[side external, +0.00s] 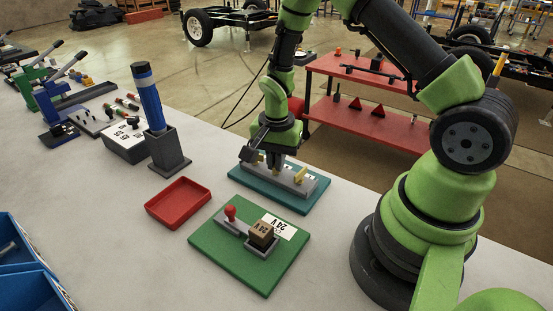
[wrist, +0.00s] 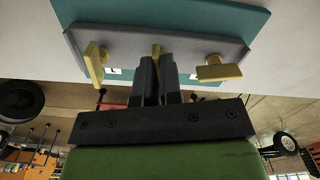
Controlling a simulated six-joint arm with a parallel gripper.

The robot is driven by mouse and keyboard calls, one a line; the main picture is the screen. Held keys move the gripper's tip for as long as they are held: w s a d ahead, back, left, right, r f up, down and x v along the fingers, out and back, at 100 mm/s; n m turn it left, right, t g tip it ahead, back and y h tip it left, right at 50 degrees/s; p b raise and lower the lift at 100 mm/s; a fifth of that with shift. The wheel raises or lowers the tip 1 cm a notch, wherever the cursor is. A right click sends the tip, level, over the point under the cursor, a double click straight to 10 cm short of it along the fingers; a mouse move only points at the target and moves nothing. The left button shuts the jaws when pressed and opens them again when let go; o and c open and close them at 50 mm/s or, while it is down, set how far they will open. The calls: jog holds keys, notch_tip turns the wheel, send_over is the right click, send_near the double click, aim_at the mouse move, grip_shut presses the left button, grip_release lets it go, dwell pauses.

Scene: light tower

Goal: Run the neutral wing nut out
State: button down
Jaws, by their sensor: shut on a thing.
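A grey terminal block (side external: 297,187) lies on a teal base plate (side external: 245,180). In the wrist view, the block (wrist: 185,40) carries three yellow wing nuts in a row: a left one (wrist: 95,62), a middle one (wrist: 156,48) and a right one (wrist: 218,71). My gripper (wrist: 158,62) is shut on the middle wing nut; its two dark fingers hide much of it. In the side view, my gripper (side external: 273,162) points down over the block, and one yellow nut (side external: 300,176) shows to its right. The block's labels are mostly hidden, so which nut is marked neutral cannot be read.
An empty red tray (side external: 179,203) lies left of the teal plate. A dark stand (side external: 169,150) holds a blue cylinder (side external: 147,98). Bare table surrounds the tray.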

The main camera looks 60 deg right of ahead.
jog(key=n, duration=0.4)
jog(key=shift+f+n, duration=0.15)
jog(key=shift+n, duration=0.15)
jog(key=n, duration=0.3)
jog(key=shift+n, duration=0.4)
jog(key=n, duration=1.9)
jog(key=shift+n, duration=2.1)
jog(key=shift+d, duration=0.1)
